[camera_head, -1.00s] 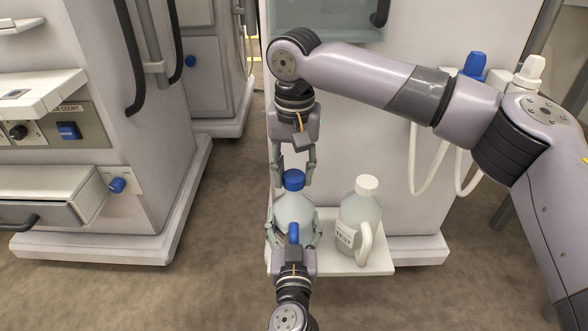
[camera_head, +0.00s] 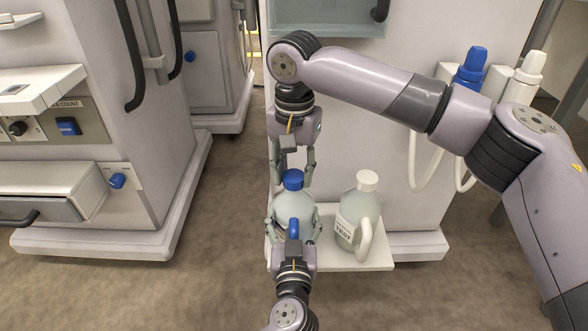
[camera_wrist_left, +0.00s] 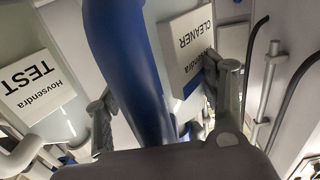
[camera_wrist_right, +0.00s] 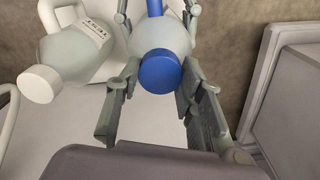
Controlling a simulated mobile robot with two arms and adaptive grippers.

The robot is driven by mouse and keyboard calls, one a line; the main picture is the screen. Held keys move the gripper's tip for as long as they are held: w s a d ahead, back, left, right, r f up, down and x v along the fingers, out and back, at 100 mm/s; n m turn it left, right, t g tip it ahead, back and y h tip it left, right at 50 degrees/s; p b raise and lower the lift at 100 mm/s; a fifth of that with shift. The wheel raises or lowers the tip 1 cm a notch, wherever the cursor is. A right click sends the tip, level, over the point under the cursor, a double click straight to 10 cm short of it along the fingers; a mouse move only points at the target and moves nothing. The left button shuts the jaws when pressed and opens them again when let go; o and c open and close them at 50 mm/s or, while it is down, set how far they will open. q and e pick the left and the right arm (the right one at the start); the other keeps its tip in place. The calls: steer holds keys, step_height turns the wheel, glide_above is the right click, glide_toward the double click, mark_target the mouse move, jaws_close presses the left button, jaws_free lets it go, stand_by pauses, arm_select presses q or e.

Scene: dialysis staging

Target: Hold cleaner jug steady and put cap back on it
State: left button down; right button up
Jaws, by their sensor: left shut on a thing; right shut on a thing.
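The cleaner jug (camera_head: 294,204) is pale and translucent, with a blue handle (camera_wrist_left: 130,70) and a CLEANER label (camera_wrist_left: 186,42). It stands upright on the white shelf (camera_head: 372,262). My left gripper (camera_head: 293,220) is shut around its body from the near side. The blue cap (camera_head: 293,179) sits at the top of the jug's neck; whether it is threaded on cannot be told. My right gripper (camera_head: 293,184) comes down from above and is shut on the cap, with a finger on either side, as the right wrist view shows the cap (camera_wrist_right: 158,70).
A TEST jug (camera_head: 354,212) with a white cap (camera_head: 367,181) stands close on the right on the same shelf.

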steer(key=m, duration=1.2)
steer(key=shift+s+m, duration=0.1)
steer(key=shift+m, duration=0.2)
steer(key=m, duration=0.4)
steer(key=o, duration=0.7)
steer(key=shift+o, duration=0.2)
